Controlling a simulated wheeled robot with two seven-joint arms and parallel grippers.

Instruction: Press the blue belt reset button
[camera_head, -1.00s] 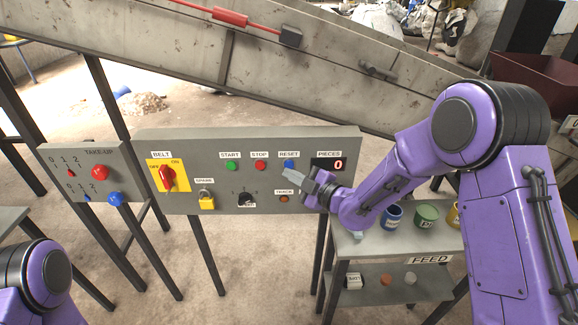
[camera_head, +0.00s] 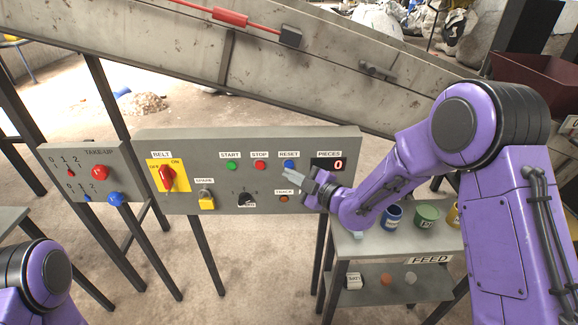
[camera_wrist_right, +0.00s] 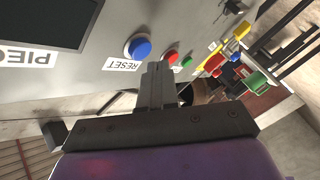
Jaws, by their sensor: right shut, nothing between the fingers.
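The blue reset button (camera_head: 289,165) is a round button under the RESET label on the grey control panel (camera_head: 225,143). It also shows in the right wrist view (camera_wrist_right: 138,46), uncovered and standing out from the panel. My right gripper (camera_head: 311,174) is in front of the panel, just right of and below the button. Its fingers are shut and empty in the wrist view (camera_wrist_right: 157,72). Their tips appear close to the button but apart from it. The exact gap in depth is hard to tell. My left gripper is out of view; only part of the left arm shows.
The red stop button (camera_head: 260,166) and green start button (camera_head: 232,167) are left of the blue one. The pieces display (camera_head: 330,165) is to the right. A red belt switch (camera_head: 167,178) and the take-up panel (camera_head: 90,150), with another blue knob (camera_head: 116,199), are farther left.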

